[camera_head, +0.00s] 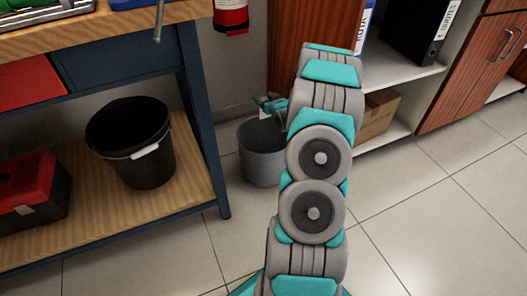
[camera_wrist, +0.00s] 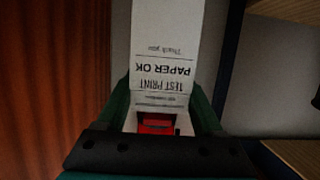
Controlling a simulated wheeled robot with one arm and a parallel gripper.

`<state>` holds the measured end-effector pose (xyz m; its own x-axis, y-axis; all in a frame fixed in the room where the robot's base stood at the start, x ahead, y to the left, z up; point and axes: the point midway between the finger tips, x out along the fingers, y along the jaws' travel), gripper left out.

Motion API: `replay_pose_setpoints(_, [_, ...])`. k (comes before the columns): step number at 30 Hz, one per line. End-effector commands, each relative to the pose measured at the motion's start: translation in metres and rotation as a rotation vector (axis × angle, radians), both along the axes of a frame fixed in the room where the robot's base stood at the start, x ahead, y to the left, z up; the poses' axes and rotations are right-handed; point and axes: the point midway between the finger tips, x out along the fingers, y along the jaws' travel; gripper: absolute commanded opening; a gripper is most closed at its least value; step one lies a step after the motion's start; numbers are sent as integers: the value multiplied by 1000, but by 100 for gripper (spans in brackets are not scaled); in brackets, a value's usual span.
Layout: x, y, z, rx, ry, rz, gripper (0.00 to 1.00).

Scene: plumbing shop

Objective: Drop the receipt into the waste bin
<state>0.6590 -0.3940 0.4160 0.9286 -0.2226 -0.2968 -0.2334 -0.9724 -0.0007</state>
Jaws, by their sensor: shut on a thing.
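The waste bin (camera_head: 262,165) is a grey round bin on the tiled floor, between the workbench and the wooden cabinets. My gripper (camera_head: 268,104) is over the bin's rim area, partly hidden behind my arm. In the wrist view my gripper (camera_wrist: 160,104) is shut on the receipt (camera_wrist: 163,50), a white paper strip with upside-down print reading "TEST PRINT" and "PAPER OK". The receipt extends out beyond the fingers. In the head view only a small pale bit shows at the gripper, and the bin's inside is mostly hidden.
A black bucket (camera_head: 130,145) and a red toolbox (camera_head: 35,185) stand on the workbench's lower shelf (camera_head: 110,230). A fire extinguisher (camera_head: 231,15) hangs above the bin. A cardboard box (camera_head: 376,115) sits in the open cabinet. The floor (camera_head: 440,220) at right is clear.

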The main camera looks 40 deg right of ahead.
Motion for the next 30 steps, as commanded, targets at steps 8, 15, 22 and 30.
replay_pose_setpoints(8, [0,0,-27,1,0,0,18])
replay_pose_setpoints(15, [0,0,-52,1,0,0,18])
replay_pose_setpoints(22, [0,0,-56,0,0,0,18])
replay_pose_setpoints(30, [0,0,-56,0,0,0,85])
